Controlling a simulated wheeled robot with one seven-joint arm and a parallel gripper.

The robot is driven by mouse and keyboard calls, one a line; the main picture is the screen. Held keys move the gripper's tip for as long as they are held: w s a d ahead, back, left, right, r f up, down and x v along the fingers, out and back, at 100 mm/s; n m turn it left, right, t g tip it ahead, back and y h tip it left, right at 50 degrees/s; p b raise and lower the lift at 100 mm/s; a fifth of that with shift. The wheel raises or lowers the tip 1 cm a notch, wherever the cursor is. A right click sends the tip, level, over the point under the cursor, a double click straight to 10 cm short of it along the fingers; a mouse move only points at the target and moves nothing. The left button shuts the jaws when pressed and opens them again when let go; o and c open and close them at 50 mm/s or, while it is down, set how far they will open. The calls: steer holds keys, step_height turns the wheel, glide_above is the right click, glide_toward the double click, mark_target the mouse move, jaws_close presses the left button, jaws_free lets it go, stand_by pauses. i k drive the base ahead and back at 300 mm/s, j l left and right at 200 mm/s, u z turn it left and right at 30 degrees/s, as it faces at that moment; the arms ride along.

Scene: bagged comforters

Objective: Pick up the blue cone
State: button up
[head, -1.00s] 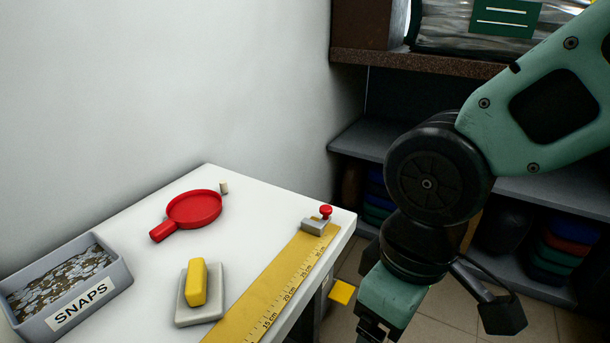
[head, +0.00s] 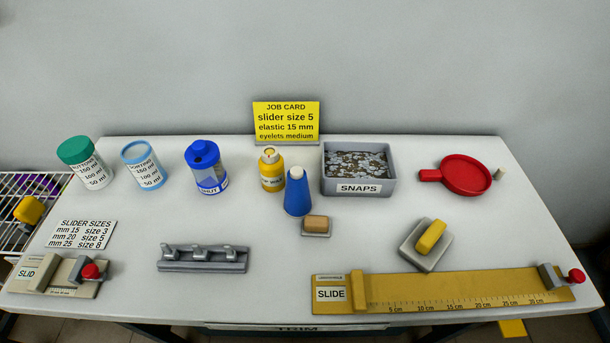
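The blue cone (head: 297,194) stands upright on the white table, near its middle, with a pale top. It stands just right of the yellow bottle (head: 271,170) and left of the grey SNAPS bin (head: 345,187). A small tan block on a pale base (head: 316,225) sits close in front of it, to the right. My gripper is not in the head view now.
A blue-lidded jar (head: 206,168) and two more containers stand to the left. A metal hook rack (head: 203,258) and a yellow ruler slide (head: 440,292) lie in front. A red pan-shaped dish (head: 466,175) is at right. The white table (head: 275,265) is bare between them.

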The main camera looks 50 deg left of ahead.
mark_target(297, 203)
steer(key=u, duration=1.75)
steer(key=k+j+z, duration=0.15)
steer(key=k+j, duration=0.1)
